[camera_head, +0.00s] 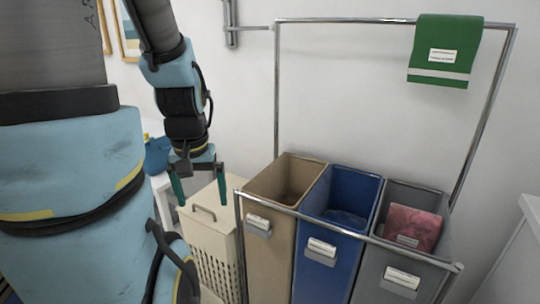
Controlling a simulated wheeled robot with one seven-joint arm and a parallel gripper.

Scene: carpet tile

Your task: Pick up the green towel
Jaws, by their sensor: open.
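The green towel (444,52) hangs folded over the top rail at the upper right. It has a pale stripe near its lower edge and a white label. My gripper (199,188) points down at the left, with its two teal fingers apart and nothing visible between them. It is well to the left of the towel and lower than it, above the beige hamper.
A metal-framed cart (276,95) holds a tan bin (267,252), a blue bin (322,268) and a grey bin (392,272). A red cloth (413,225) lies in the grey bin. A beige hamper (207,228) stands left of the cart. The wall is close behind.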

